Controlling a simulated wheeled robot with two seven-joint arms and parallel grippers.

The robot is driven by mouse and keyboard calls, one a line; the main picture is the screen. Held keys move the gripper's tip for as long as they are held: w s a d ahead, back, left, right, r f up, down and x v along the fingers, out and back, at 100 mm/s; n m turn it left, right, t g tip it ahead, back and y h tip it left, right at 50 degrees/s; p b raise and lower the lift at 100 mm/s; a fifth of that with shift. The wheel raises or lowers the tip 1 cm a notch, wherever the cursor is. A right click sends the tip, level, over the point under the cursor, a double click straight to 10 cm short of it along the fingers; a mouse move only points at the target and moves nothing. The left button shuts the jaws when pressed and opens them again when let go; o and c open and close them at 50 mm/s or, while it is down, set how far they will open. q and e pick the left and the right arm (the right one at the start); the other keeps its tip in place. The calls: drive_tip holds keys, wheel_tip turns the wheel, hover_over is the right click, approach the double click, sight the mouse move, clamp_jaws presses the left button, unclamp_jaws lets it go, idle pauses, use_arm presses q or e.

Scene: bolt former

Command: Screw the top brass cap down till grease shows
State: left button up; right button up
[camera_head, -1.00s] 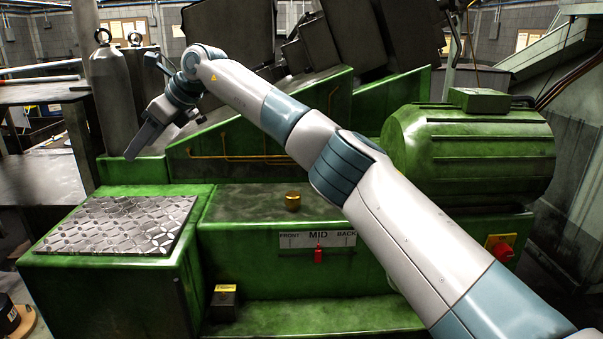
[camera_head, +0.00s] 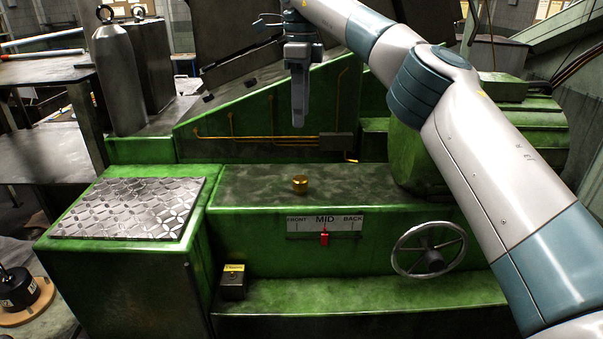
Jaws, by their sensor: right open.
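A small round brass cap (camera_head: 300,184) sits on the flat dark top of the green machine bed, with bare surface around it. My right gripper (camera_head: 299,112) points down, open and empty, in front of the sloped green housing. In the picture it is above the lower brass cap and apart from it. Its fingers are seen nearly edge-on. No grease can be made out. My left gripper is out of view.
A patterned metal step plate (camera_head: 130,208) lies at the left. A handwheel (camera_head: 430,250) and a red-handled slider (camera_head: 324,239) marked FRONT, MID, BACK are on the front. Thin brass pipes (camera_head: 262,137) run along the slope. A grey cylinder (camera_head: 120,80) stands back left.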

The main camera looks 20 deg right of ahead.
drive_tip(key=shift+f, duration=0.15)
drive_tip(key=p, duration=0.5)
approach(301, 178)
wheel_tip(301, 178, down, 9)
drive_tip(key=shift+r, duration=0.2)
drive_tip(key=shift+b, duration=0.3)
drive_tip(key=c, duration=1)
